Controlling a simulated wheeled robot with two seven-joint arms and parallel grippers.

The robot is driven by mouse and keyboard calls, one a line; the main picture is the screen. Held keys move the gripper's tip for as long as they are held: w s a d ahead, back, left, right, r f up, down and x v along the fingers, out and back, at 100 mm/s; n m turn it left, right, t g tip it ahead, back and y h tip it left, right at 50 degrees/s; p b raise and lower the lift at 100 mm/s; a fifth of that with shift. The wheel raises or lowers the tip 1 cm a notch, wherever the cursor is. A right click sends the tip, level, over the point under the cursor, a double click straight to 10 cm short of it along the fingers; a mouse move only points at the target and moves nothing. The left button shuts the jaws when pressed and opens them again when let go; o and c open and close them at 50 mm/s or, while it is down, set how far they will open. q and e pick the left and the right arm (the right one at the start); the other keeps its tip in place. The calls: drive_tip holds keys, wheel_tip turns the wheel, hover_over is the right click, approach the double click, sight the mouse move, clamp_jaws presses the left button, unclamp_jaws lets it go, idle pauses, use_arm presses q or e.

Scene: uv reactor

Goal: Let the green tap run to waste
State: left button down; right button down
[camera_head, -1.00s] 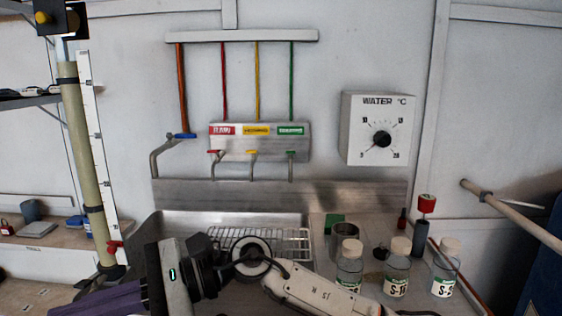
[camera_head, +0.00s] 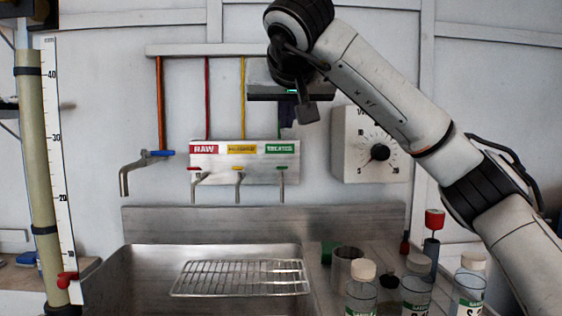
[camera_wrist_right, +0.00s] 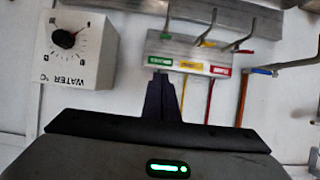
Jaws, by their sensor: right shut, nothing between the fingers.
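The green tap (camera_head: 282,183) is the rightmost of three small taps under the label panel (camera_head: 245,176). Its green handle sits below the green TREATED label (camera_head: 279,149), and its spout points down over the sink (camera_head: 210,251). No water shows at its spout. My right gripper (camera_head: 287,132) is raised in front of the wall, just above the green label, with its dark fingers pointing down. In the right wrist view, which is upside down, the fingers (camera_wrist_right: 161,78) are shut and empty, with tips near the green label and apart from the tap. My left gripper is out of view.
The red tap (camera_head: 196,185) and yellow tap (camera_head: 238,182) stand left of the green one. A blue-handled tap (camera_head: 136,170) is farther left. The water temperature dial box (camera_head: 355,166) is close on the right. Bottles (camera_head: 362,290) stand at the front right. A wire rack (camera_head: 240,279) lies over the sink.

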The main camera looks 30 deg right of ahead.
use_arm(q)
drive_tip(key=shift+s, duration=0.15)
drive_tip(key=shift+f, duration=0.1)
use_arm(e)
drive_tip(key=shift+w+f, duration=0.1)
drive_tip(key=b, duration=0.1)
hover_over(282, 168)
wheel_tip(282, 168, down, 5)
drive_tip(key=shift+d+r, duration=0.1)
drive_tip(key=shift+d, duration=0.05)
drive_tip(key=f, duration=0.1)
drive_tip(key=b, duration=0.1)
drive_tip(key=f, duration=0.1)
drive_tip(key=shift+s+a+f, duration=0.25)
drive_tip(key=shift+s+f, duration=0.05)
drive_tip(key=shift+s, duration=0.05)
drive_tip(key=shift+s+f+b, duration=0.1)
drive_tip(key=shift+f+b, duration=0.2)
drive_tip(key=shift+f, duration=0.05)
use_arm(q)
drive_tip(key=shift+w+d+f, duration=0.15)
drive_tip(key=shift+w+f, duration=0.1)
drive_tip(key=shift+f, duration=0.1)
